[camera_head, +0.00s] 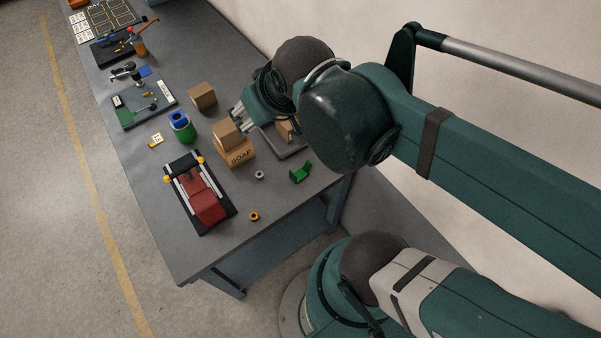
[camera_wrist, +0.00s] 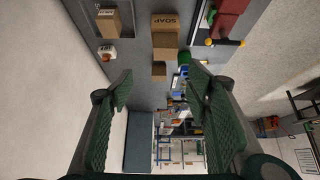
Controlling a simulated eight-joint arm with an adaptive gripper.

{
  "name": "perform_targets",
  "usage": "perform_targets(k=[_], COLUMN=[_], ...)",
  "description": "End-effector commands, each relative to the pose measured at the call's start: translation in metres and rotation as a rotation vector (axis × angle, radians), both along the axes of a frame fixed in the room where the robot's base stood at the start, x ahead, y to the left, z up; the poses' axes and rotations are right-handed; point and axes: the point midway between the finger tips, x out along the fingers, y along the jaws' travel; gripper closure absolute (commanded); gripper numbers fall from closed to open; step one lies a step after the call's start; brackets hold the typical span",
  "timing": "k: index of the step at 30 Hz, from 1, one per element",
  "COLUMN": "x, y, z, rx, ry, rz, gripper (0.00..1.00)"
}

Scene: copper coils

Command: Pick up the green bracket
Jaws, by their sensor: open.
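The green bracket (camera_head: 300,173) lies on the grey bench near its right front edge, in the head view. It looks like a small angled piece with raised ends. I cannot make it out in the wrist view. My gripper (camera_head: 240,118) is above the bench, up and left of the bracket and well apart from it, close to the stacked cardboard boxes. In the wrist view my gripper (camera_wrist: 160,88) shows two green textured fingers spread wide, with nothing between them. My arm hides part of the bench's back edge in the head view.
A SOAP box (camera_head: 236,156) carries a smaller box (camera_head: 226,132). A grey tray (camera_head: 290,152) lies behind the bracket, with a box in it. A red device (camera_head: 206,200), a metal nut (camera_head: 259,175) and an orange ring (camera_head: 254,216) lie nearby. Bench around the bracket's front is clear.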

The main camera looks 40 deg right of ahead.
Motion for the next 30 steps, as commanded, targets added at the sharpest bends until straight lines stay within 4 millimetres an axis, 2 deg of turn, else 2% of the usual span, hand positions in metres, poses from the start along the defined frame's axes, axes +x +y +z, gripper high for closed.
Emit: perform_targets(k=[5, 7, 20, 26, 30], x=[0.0, 0.0, 0.001, 0.004, 0.009], y=[0.0, 0.0, -0.001, -0.006, -0.012], z=[0.0, 0.0, -0.003, -0.02, -0.04], rx=[0.0, 0.0, -0.011, -0.065, -0.129], ry=[0.0, 0.0, 0.006, 0.04, 0.082], rz=[0.0, 0.0, 0.013, 0.081, 0.17], gripper=[0.51, 0.59, 0.59, 0.59, 0.59])
